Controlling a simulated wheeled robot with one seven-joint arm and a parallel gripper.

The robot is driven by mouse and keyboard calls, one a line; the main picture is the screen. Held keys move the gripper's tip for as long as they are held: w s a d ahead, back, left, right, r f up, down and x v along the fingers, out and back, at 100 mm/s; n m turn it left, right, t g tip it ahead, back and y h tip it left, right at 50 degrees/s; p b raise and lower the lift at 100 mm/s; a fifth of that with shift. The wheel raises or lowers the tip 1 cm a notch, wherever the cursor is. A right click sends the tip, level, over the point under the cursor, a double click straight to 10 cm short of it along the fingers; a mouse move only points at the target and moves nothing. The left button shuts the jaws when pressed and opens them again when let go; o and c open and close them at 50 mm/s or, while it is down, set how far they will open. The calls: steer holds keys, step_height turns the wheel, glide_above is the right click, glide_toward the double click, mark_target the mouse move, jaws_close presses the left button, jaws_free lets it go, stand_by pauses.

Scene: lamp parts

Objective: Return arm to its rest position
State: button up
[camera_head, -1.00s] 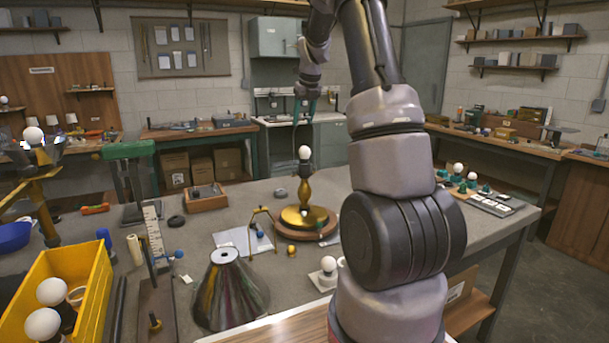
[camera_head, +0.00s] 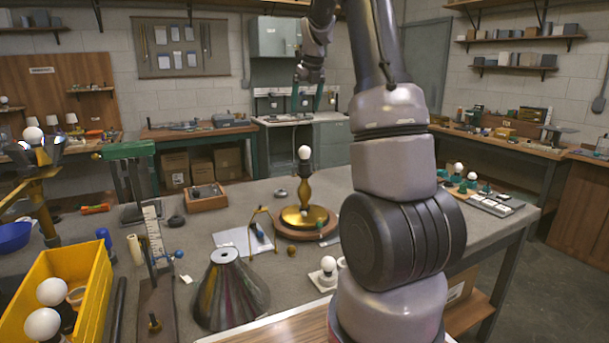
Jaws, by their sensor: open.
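My gripper (camera_head: 307,98) hangs at the upper middle of the view, fingers pointing down and spread apart with nothing between them. It is raised above the brass lamp base (camera_head: 303,215), apart from the white bulb (camera_head: 305,152) at its top. The lamp base stands upright on a round wooden board. A dark cone-shaped lampshade (camera_head: 230,293) stands on the near part of the workbench (camera_head: 340,190). My arm covers part of the bench at the right of centre.
A yellow bin (camera_head: 85,295) with bulbs stands at the near left. A ruler stand (camera_head: 155,235) and green-topped frame (camera_head: 128,150) stand beside it. A wooden tray (camera_head: 206,198) lies behind. A tray with bulbs (camera_head: 490,200) is at the right edge.

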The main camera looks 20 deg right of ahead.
steer(key=s+a+r+n+t+y, duration=0.1)
steer(key=s+a+r+n, duration=0.5)
steer(key=s+r+n, duration=0.4)
steer(key=s+a+f+n, duration=0.2)
steer(key=s+a+n, duration=0.2)
steer(key=s+n, duration=0.3)
steer(key=s+a+f+n+t, duration=0.1)
steer(key=s+a+f+n, duration=0.1)
steer(key=s+a+n, duration=0.2)
steer(key=s+a+f+n+t+y, duration=0.1)
steer(key=s+a+n, duration=0.3)
steer(key=s+n, duration=0.7)
steer(key=s+f, duration=0.1)
steer(key=s, duration=0.3)
steer(key=shift+f, duration=0.3)
